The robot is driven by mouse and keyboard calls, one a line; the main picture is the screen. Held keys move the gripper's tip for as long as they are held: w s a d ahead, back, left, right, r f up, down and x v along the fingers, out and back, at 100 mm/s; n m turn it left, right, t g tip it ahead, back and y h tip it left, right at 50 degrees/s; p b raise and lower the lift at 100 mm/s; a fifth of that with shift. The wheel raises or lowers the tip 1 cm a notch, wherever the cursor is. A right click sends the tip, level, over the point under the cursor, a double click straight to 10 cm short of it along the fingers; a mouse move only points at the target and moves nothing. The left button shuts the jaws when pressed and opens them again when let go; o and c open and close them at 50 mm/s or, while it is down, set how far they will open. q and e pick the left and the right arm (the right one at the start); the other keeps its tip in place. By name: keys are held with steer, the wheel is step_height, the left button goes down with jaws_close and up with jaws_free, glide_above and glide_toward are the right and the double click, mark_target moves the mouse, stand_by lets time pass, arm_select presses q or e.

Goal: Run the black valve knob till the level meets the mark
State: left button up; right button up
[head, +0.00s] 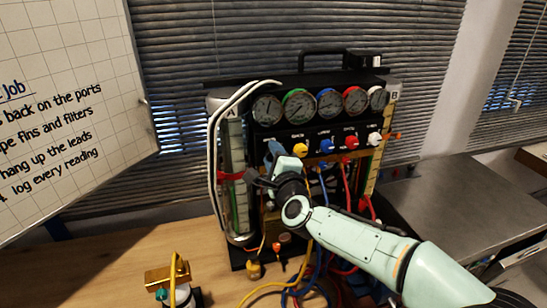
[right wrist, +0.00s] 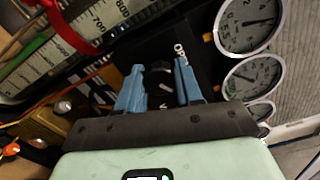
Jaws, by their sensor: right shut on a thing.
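My right gripper (head: 275,150) reaches the left side of the gauge panel (head: 320,122), by the row of coloured knobs. In the right wrist view its two blue fingers stand on either side of the black valve knob (right wrist: 160,75), shut on it; a white line shows on the knob. In the head view the gripper hides the knob. The clear scaled tube A (head: 236,150) stands just left of the gripper, with a red band (head: 230,176) around it. The band also shows in the right wrist view (right wrist: 70,28), near the 700 and 800 figures. I cannot make out the liquid level. My left gripper is out of view.
Yellow (head: 300,150), blue, red and white knobs sit right of the gripper, under several round gauges (head: 299,105). Coloured hoses (head: 265,288) hang below onto the wooden bench. A brass-topped item (head: 167,275) stands front left. A whiteboard (head: 70,100) fills the left.

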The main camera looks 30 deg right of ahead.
steer(key=n, duration=0.5)
steer(key=shift+n, duration=0.3)
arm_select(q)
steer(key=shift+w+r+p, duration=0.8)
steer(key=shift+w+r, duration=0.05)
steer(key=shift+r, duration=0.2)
arm_select(e)
steer(key=n, duration=0.6)
steer(key=shift+n, duration=0.3)
steer(key=o, duration=1)
steer(key=shift+o, duration=0.2)
steer(key=shift+s, duration=0.1)
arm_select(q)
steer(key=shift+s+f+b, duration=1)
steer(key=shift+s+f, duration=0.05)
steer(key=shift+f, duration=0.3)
arm_select(e)
steer(key=v, duration=1.3)
steer(key=shift+a, duration=0.15)
